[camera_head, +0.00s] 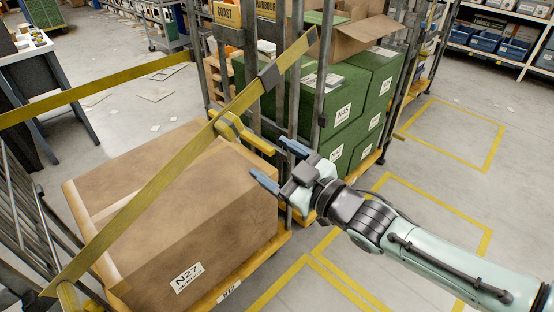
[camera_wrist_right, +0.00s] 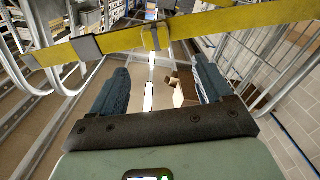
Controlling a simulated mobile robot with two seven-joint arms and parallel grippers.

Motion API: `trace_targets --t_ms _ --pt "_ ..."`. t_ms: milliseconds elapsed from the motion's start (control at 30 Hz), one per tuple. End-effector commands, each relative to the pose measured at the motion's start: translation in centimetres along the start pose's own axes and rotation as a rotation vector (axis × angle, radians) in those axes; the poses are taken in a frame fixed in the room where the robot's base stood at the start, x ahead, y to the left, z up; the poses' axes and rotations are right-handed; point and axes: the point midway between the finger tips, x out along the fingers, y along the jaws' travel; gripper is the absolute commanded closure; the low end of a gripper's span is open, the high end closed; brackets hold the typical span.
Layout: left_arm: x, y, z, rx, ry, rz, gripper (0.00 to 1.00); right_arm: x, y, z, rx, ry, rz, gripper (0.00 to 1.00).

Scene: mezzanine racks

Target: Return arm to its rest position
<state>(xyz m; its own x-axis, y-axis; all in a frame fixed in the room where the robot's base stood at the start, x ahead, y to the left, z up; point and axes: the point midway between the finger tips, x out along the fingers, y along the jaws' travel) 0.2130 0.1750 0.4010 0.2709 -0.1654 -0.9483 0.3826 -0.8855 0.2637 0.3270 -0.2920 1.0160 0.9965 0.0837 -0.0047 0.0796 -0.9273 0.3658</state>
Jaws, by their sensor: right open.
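My right arm reaches in from the lower right in the head view. Its right gripper (camera_head: 273,164) is open, with nothing between its blue-grey fingers. The fingers point left, beside the upper right edge of the large brown carton (camera_head: 190,190) labelled N27. They also show spread and empty in the right wrist view (camera_wrist_right: 160,68). A yellow strap (camera_head: 150,190) runs diagonally above the carton, with a yellow buckle (camera_head: 232,127) just beyond the fingers. In the wrist view the strap (camera_wrist_right: 210,24) crosses ahead of the fingers. My left gripper is not in view.
Metal cage uprights (camera_head: 292,95) stand close behind the right gripper. Green boxes (camera_head: 345,105) labelled N45 and an open carton (camera_head: 350,35) are stacked beyond. A metal rail frame (camera_head: 30,220) stands at left. Floor with yellow-marked bays (camera_head: 455,135) is clear at right.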

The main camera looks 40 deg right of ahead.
Motion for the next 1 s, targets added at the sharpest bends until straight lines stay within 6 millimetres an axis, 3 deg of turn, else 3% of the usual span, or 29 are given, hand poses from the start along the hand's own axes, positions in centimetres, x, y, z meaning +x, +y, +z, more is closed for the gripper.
trace_targets --t_ms 367,467,533,667,800,900,1000 --pt "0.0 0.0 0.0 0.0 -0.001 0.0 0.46 0.1 0.0 0.0 0.0 -0.001 -0.001 0.21" --pt "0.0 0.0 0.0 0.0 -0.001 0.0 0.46 0.9 -0.7 1.1 0.015 -0.025 -0.015 0.21" --pt "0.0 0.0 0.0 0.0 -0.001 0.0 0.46 2.2 -1.9 3.0 0.045 -0.067 -0.039 0.21" --pt "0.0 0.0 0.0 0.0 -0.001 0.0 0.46 5.5 -5.7 9.4 0.149 -0.203 -0.098 0.21" --pt "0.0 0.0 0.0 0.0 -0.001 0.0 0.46 7.7 -10.7 18.3 0.292 -0.385 -0.145 0.21" --pt "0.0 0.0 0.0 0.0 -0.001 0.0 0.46 7.8 -14.3 24.8 0.395 -0.522 -0.16 0.21" --pt "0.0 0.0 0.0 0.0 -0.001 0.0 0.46 6.6 -18.1 31.3 0.498 -0.667 -0.16 0.21"
